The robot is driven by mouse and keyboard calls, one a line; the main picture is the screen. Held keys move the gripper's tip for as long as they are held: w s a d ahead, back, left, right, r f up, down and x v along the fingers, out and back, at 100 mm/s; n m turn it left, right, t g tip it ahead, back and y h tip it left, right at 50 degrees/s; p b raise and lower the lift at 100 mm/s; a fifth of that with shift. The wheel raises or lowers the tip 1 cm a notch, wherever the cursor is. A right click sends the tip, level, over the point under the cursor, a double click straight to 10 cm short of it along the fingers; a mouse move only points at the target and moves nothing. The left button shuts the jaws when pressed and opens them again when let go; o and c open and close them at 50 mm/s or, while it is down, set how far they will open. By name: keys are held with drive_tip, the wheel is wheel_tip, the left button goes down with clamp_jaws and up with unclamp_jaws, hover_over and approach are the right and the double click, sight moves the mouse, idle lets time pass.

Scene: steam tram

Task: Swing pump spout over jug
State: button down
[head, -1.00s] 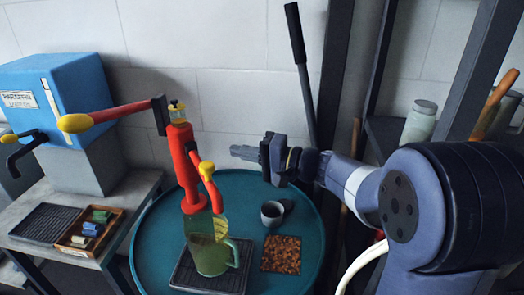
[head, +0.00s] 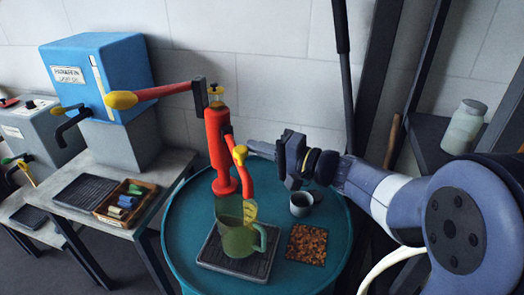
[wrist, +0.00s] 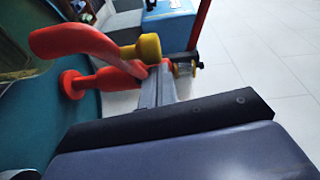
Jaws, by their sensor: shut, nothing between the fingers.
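A red pump (head: 218,150) stands upright on a round teal drum top. Its red bent spout (head: 246,178) has a yellow knob (head: 239,154) at the upper bend, and its lower end appears close above the green jug (head: 237,240). Whether it is centred over the jug's mouth is unclear. The jug stands on a dark drip tray (head: 207,262). My gripper (head: 252,148) is shut and empty, its tips just right of the knob. In the wrist view the fingertips (wrist: 160,72) are beside the yellow knob (wrist: 146,48); contact is unclear.
A grey mug (head: 301,204) and a brown granule-covered mat (head: 306,244) lie on the teal drum top (head: 182,240). The pump's long handle (head: 160,91) reaches left toward a blue paraffin tank (head: 120,70). A dark pole (head: 345,80) stands behind my arm.

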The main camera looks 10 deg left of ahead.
drive_tip(key=a+b, duration=0.1)
drive_tip(key=s+b, duration=0.1)
drive_tip(key=b, duration=0.1)
drive_tip(key=shift+s+a, duration=0.2)
drive_tip(key=shift+a, duration=0.15)
drive_tip(key=b+v, duration=0.2)
drive_tip(key=v, duration=0.9)
drive_tip(key=shift+w+a+f, duration=0.1)
idle(0.3)
drive_tip(key=p+x, duration=0.1)
drive_tip(key=x, duration=0.9)
drive_tip(key=shift+a+p, duration=0.25)
drive_tip(key=shift+p, duration=0.15)
drive_tip(key=shift+d, duration=0.1)
